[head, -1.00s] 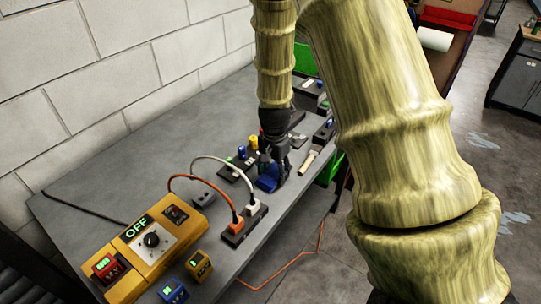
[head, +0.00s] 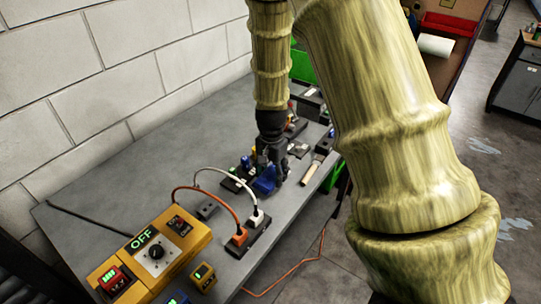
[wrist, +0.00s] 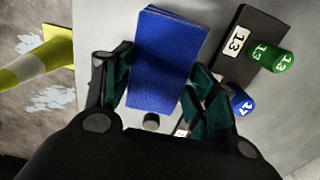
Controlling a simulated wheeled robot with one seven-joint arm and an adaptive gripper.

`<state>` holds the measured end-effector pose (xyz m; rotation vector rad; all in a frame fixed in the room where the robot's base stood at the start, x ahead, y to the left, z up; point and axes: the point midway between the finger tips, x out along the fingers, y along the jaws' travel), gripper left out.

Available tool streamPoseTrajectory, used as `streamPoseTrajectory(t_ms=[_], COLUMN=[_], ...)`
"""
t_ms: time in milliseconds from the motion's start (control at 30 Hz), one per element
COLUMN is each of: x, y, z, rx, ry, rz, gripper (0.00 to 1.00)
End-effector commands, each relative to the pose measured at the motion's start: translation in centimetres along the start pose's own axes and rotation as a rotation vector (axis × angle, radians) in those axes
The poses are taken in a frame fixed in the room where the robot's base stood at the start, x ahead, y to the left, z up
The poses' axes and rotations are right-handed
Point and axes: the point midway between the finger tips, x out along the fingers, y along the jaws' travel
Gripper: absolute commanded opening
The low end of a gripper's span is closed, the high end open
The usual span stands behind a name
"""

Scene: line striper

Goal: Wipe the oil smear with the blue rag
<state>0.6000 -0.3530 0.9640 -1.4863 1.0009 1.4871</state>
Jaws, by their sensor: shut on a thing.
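The blue rag (head: 264,182) is a folded rectangular pad. My gripper (head: 272,170) is shut on it, over the bench near its front edge. In the wrist view the rag (wrist: 168,58) sits between the two fingers of my gripper (wrist: 165,80), its textured face to the camera. In the head view it appears slightly above the bench top, though the gap is hard to judge. I cannot make out the oil smear in either view; the arm, gripper and rag hide part of the bench.
The grey bench (head: 130,185) has clear room at left. A yellow OFF box (head: 155,255) and a power strip (head: 248,238) with orange and white plugs stand nearer. A yellow-and-white cone (wrist: 40,62) shows below.

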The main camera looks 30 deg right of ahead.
Motion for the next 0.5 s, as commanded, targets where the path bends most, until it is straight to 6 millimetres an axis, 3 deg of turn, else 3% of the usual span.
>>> streamPoseTrajectory(t_ms=[33,500], x=[-0.9,-4.8], y=[0.0,-0.1], z=[0.0,0.1], rx=[0.0,-0.002], ry=[0.001,0.001], rz=[-0.001,0.0], gripper=[0.35,0.35])
